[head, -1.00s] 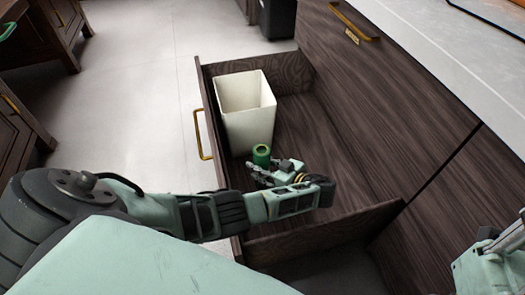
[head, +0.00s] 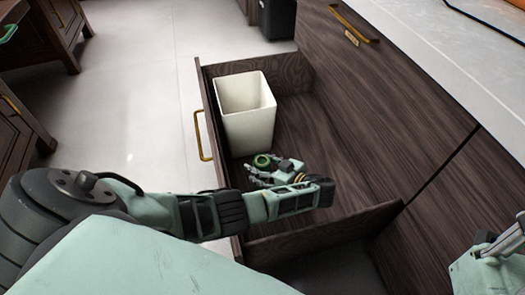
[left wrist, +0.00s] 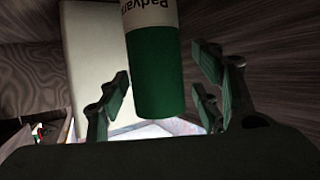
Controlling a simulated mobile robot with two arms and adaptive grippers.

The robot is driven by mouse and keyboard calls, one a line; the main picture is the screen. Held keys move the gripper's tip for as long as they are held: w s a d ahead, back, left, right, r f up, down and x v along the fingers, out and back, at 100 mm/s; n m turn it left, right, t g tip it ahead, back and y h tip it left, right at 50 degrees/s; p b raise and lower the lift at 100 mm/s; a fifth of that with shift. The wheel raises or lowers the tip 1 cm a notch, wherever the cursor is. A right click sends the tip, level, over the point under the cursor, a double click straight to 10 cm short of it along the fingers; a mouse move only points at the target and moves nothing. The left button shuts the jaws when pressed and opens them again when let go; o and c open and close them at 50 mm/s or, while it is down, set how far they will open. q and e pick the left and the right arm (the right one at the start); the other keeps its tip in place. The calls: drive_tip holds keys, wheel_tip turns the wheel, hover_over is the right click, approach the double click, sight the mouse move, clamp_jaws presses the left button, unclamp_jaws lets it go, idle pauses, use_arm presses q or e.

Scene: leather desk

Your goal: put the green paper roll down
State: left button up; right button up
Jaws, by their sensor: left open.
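The green paper roll (head: 262,160) is inside the open drawer, in front of the white bin, with its round end showing in the head view. In the left wrist view the roll (left wrist: 157,75) shows a green body and a pale label with dark lettering. My left gripper (head: 272,172) is at the roll, open. Its fingers stand either side of the roll, with gaps visible in the left wrist view. The roll's underside is hidden in the head view, so I cannot tell what it rests on.
A white square bin (head: 246,112) stands in the drawer (head: 330,140) at its back left. The drawer's front panel has a brass handle (head: 201,135). The drawer floor right of the bin is clear. Part of my right arm shows at the lower right edge.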

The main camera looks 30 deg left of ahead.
use_arm(q)
drive_tip(key=p+v, duration=0.1)
drive_tip(key=v, duration=1.1)
drive_tip(key=shift+p, duration=0.4)
